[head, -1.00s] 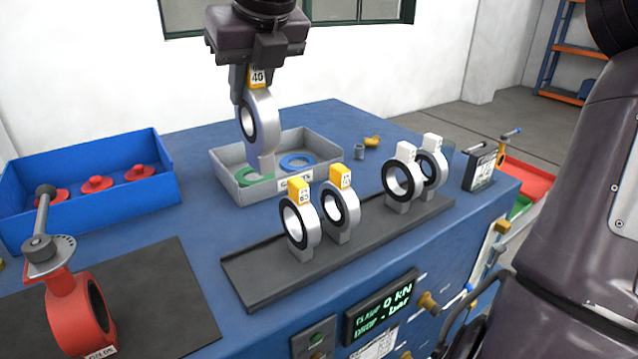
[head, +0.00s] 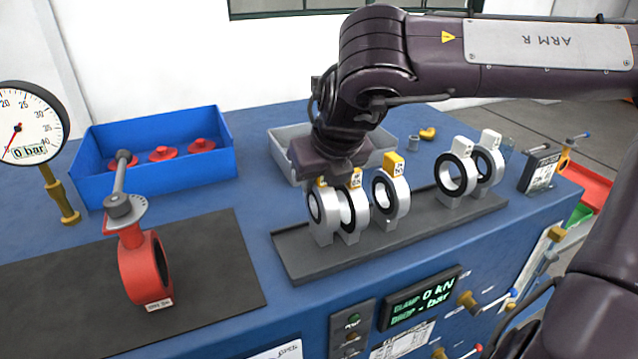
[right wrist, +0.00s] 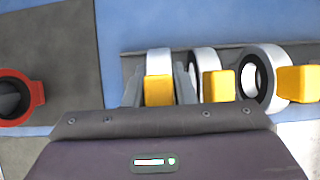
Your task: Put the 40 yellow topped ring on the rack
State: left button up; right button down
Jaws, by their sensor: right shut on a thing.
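The held yellow-topped ring (head: 319,213) is a silver ring with a dark inner lining, at the left end of the dark rack (head: 300,264). My right gripper (head: 335,181) is shut on its yellow top, which shows between the fingers (right wrist: 159,88) in the right wrist view. Its foot looks at or very near the rack surface; I cannot tell if it bears on it. Its label is hidden now. Two other yellow-topped rings stand to its right on the rack, the close one (head: 352,214) and a farther one (head: 390,197). My left gripper is not in view.
Two white-topped rings (head: 455,178) stand farther right on the rack. A grey tray (head: 283,150) lies behind my gripper. A blue bin (head: 160,181) with red parts, a red valve (head: 140,272) on a dark mat and a gauge (head: 30,125) are on the left.

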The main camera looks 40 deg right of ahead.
jog(key=shift+w+d+f, duration=0.1)
jog(key=shift+f, duration=0.75)
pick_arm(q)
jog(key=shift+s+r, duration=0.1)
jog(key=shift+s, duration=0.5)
pick_arm(e)
jog(key=shift+f, duration=0.15)
jog(key=c, duration=1.2)
grip_release()
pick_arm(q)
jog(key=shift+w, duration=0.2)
pick_arm(e)
jog(key=shift+r, duration=0.35)
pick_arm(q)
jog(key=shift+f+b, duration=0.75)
pick_arm(e)
jog(key=v, duration=1.2)
jog(key=shift+f, duration=0.15)
